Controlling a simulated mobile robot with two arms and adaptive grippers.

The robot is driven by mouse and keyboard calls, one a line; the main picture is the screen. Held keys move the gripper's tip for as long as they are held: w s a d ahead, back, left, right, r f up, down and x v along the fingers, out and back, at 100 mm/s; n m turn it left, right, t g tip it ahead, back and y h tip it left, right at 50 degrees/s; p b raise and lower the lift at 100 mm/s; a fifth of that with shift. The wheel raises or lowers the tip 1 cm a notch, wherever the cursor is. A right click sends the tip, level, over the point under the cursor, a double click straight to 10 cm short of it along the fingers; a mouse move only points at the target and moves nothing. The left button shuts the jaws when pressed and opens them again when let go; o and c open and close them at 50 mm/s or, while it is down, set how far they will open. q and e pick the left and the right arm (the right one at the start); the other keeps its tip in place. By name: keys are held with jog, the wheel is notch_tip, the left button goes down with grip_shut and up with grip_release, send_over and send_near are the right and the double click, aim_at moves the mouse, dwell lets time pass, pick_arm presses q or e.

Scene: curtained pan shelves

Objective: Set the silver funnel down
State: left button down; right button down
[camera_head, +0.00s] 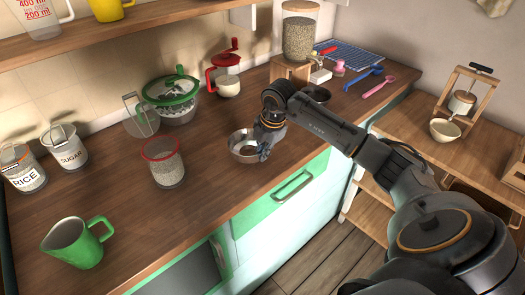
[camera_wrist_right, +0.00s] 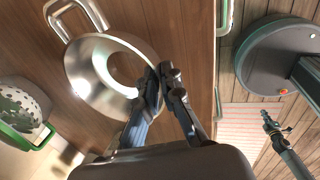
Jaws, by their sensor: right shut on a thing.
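The silver funnel (camera_head: 243,146) is a shiny wide metal cone near the front edge of the wooden counter. It also shows in the right wrist view (camera_wrist_right: 84,70), with a looped metal handle and a round opening in its middle. My right gripper (camera_head: 264,148) is shut on the funnel's rim, and its fingers (camera_wrist_right: 152,92) pinch the near side in the wrist view. I cannot tell whether the funnel touches the counter. My left gripper (camera_wrist_right: 269,122) appears small and low over the floor in the wrist view, too small to judge its jaws.
A red-rimmed container (camera_head: 163,168) stands left of the funnel, and a green-handled strainer bowl (camera_head: 173,98) behind it. A green jug (camera_head: 77,242) is at front left. Bare counter (camera_head: 215,190) lies to the front left.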

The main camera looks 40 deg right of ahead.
jog(key=shift+f, duration=0.45)
dwell(0.4)
jog(key=c, duration=1.4)
grip_release()
jog(key=c, duration=0.4)
jog(key=shift+r, duration=0.1)
jog(key=shift+s+r+p, duration=0.25)
jog(key=shift+r+p, duration=0.1)
jog(key=shift+r, duration=0.3)
jog(key=shift+r, duration=0.1)
